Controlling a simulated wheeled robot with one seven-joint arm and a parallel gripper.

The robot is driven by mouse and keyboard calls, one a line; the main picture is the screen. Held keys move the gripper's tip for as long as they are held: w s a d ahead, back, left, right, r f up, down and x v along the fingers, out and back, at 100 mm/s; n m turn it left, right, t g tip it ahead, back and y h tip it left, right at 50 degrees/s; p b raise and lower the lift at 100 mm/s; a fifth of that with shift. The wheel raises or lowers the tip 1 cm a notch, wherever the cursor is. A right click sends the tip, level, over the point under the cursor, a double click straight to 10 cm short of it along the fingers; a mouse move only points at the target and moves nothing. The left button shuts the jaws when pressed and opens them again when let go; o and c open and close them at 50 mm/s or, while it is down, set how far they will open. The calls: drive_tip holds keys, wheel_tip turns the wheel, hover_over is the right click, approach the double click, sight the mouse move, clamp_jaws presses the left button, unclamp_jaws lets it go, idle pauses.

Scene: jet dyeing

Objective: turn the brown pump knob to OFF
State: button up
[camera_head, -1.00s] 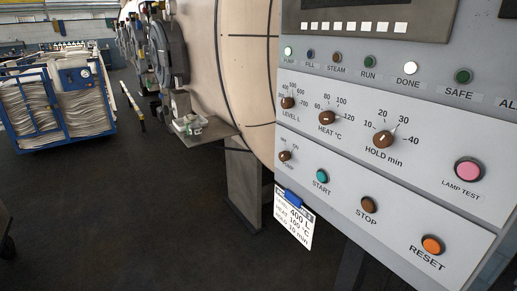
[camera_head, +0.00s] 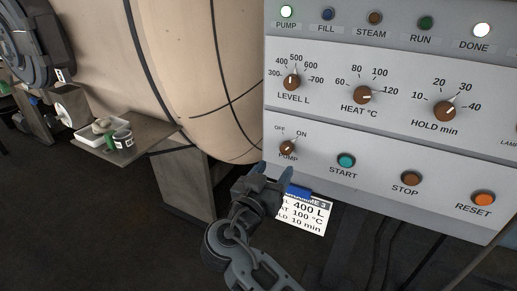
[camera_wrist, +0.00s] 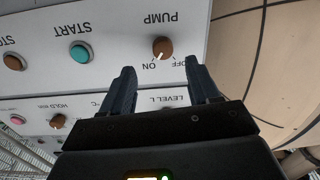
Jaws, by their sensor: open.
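The brown pump knob (camera_head: 287,147) sits at the lower left of the grey control panel, with OFF at its upper left and ON at its upper right. Its white pointer mark leans toward ON. The knob (camera_wrist: 162,46) also shows upside down in the wrist view, just beyond and between my fingertips. My gripper (camera_head: 275,172) is open and empty, just below the knob in the head view. Its two dark fingers (camera_wrist: 158,73) stand apart in the wrist view, and neither is seen touching the knob.
The START button (camera_head: 346,160) is right of the knob, and the LEVEL knob (camera_head: 291,82) is above it. A blue clip holds a paper card (camera_head: 305,214) below the panel, close to my gripper. The PUMP lamp (camera_head: 287,12) and DONE lamp (camera_head: 482,30) are lit.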

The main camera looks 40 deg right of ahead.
sight(285, 150)
drive_tip(key=shift+r+p+x, duration=0.2)
drive_tip(key=shift+p+x, duration=0.2)
drive_tip(key=shift+x, duration=1.55)
drive_tip(key=shift+r+p+x, duration=0.15)
drive_tip(key=shift+p+x, duration=0.25)
drive_tip(key=shift+x, duration=1.6)
drive_tip(key=shift+w+a, duration=0.1)
drive_tip(key=shift+w, duration=0.1)
drive_tip(key=c, duration=1)
drive_tip(key=shift+c, duration=0.2)
